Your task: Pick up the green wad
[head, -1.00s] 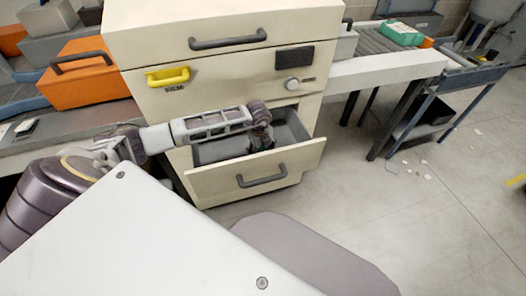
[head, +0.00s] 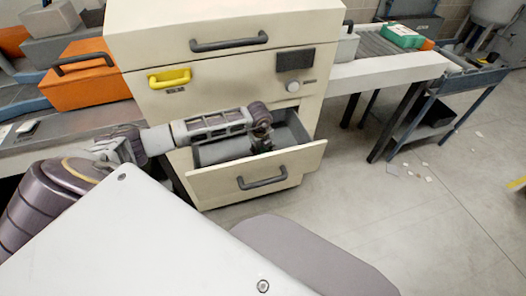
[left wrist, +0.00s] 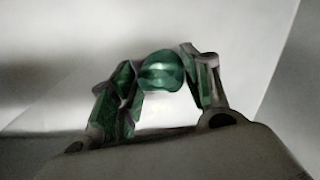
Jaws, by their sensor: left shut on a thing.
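The green wad (left wrist: 162,71) shows in the left wrist view as a small, rounded green lump between the fingertips of my left gripper (left wrist: 160,80). The gripper is shut on it, with a finger against each side. In the head view my left gripper (head: 262,143) is over the open drawer (head: 222,150) of the cream cabinet, pointing down into it. The wad cannot be made out in the head view, hidden by the gripper and the drawer. I cannot tell whether the wad touches the drawer floor. My right gripper is not in view.
The cream cabinet (head: 225,75) has a yellow handle (head: 170,78) and a dark-handled upper front. An orange case (head: 90,75) stands on the left bench. A roller conveyor with a green box (head: 402,36) is at right. The floor at right is mostly clear, with small scraps.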

